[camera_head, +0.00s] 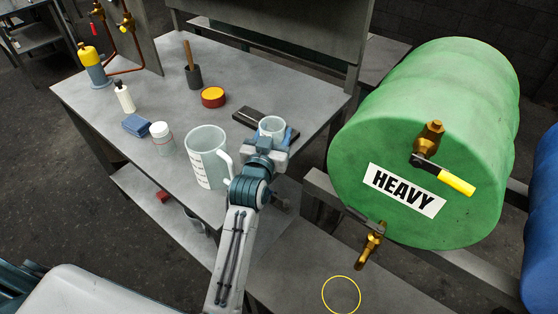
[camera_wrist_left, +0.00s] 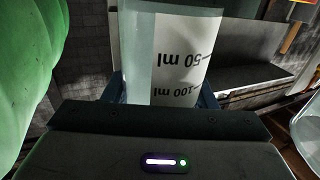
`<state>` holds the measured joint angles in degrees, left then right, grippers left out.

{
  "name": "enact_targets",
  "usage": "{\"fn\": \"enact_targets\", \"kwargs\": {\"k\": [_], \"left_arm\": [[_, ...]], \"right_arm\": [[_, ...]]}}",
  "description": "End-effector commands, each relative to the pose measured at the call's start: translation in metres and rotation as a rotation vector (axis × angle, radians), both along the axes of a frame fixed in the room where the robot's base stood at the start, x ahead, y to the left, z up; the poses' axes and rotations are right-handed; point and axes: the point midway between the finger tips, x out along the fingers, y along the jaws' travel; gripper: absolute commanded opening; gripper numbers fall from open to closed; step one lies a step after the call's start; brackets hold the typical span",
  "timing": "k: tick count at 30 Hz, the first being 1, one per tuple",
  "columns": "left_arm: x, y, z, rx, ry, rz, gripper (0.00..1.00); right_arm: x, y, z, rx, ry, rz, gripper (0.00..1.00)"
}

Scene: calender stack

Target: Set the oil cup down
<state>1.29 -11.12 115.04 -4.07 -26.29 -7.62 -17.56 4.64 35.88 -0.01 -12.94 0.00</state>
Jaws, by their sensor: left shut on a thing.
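The oil cup (camera_head: 272,126) is a small clear cup with its open top up, above the right front part of the grey table (camera_head: 240,66). My left gripper (camera_head: 274,138) is shut around its sides. In the left wrist view the cup (camera_wrist_left: 178,50) stands between the fingers, with 50 ml and 100 ml marks that read upside down. I cannot tell whether it holds oil, or how far its base is from the tabletop. My right gripper is in neither view.
A larger graduated jug (camera_head: 207,160) stands just left of my gripper. A white-lidded jar (camera_head: 161,138), blue cloth (camera_head: 136,125) and red-yellow tin (camera_head: 213,97) lie beyond. A dark flat block (camera_head: 250,116) is close behind the cup. A green HEAVY drum (camera_head: 425,130) has brass valves; a yellow ring (camera_head: 341,277) marks the surface below.

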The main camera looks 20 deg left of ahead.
Motion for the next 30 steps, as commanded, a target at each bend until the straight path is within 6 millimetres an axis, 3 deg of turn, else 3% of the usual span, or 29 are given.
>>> {"fn": "enact_targets", "kwargs": {"k": [9,20,23,30], "left_arm": [[0.047,0.0,0.029,-0.002,-0.005,0.029,0.29],[0.053,0.0,0.033,-0.003,-0.004,0.035,0.29],[0.053,0.0,0.029,-0.003,-0.002,0.035,0.29],[0.053,0.0,-0.008,0.0,0.0,0.035,0.29]], "right_arm": [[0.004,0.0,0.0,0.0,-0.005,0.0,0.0],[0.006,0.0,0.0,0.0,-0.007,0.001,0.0],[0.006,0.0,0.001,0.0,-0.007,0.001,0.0],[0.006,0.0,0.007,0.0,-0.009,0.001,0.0]]}}
